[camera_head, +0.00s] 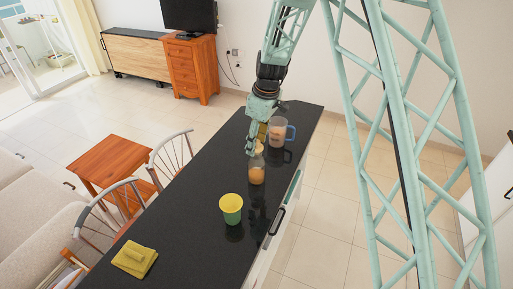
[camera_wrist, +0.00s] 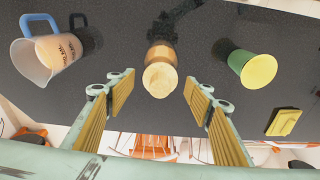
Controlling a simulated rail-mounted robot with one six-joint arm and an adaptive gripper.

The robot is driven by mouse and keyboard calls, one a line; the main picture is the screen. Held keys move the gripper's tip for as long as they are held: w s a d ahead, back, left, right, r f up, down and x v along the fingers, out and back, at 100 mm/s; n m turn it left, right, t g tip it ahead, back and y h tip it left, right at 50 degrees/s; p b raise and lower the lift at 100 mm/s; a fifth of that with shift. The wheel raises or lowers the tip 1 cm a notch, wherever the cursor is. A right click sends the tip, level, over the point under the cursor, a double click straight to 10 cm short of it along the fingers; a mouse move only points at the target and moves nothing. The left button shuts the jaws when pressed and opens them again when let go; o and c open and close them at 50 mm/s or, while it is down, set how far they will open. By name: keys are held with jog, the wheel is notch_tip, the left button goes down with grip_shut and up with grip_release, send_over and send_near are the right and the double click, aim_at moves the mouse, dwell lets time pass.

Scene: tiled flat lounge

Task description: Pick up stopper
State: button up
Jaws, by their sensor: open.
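The stopper (camera_wrist: 160,78) is a pale tan cork in the mouth of a bottle (camera_head: 257,175) with orange-brown contents, which stands upright on the black counter. My gripper (camera_wrist: 160,90) is open, with one yellow-padded finger on each side of the stopper in the wrist view and gaps on both sides. In the head view my gripper (camera_head: 255,138) is just above the bottle's top and partly hides the stopper. I cannot tell whether the fingers are level with the stopper or still above it.
A clear jug (camera_head: 277,132) with a blue handle stands behind the bottle. A yellow-green cup (camera_head: 231,208) stands nearer the front. Chairs (camera_head: 172,158) stand along the left side.

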dwell(0.3)
jog(key=c, duration=0.8)
jog(key=shift+r, duration=0.2)
jog(key=shift+r+b, duration=0.3)
jog(key=shift+r, duration=1.3)
jog(key=s+a+r+b, duration=0.1)
jog(key=s+b, duration=0.1)
jog(key=s, duration=1.4)
jog(key=shift+r, duration=0.2)
jog(key=shift+a, duration=0.1)
